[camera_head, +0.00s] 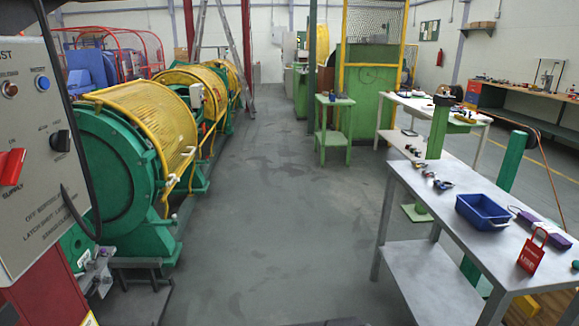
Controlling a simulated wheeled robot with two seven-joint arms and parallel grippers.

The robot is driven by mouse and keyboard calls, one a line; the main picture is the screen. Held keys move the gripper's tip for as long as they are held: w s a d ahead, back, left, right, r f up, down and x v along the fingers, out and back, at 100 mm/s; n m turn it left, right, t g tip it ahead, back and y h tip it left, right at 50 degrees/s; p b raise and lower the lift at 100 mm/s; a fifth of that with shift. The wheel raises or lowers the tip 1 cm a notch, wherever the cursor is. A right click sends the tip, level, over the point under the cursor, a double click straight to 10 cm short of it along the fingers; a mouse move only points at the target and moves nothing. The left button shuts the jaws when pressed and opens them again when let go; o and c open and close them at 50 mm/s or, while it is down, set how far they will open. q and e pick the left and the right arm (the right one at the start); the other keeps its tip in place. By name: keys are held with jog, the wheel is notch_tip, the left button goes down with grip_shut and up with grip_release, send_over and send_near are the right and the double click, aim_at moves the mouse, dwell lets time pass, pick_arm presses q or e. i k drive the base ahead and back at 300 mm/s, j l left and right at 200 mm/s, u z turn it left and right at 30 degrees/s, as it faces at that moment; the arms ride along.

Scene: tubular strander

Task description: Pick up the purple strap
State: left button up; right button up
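A long purple item (545,229), which looks like the purple strap, lies on the grey metal table (455,218) at the right. It lies at the table's right side, behind the red tag and to the right of the blue bin. A thin dark cord or end shows at its far left tip. Its exact shape is too small to tell. Neither my left nor my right gripper is in view.
A blue bin (482,211), a red lockout tag (532,252) and small dark tools (436,180) sit on the same table. A green post (511,160) stands behind it. A control panel (35,150) and green-yellow strander (130,150) fill the left. The middle floor is clear.

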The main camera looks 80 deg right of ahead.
aim_at(558, 241)
jog(key=z, duration=4.35)
jog(key=i+l+u, duration=0.4)
jog(key=l+u, duration=0.15)
jog(key=l, duration=0.2)
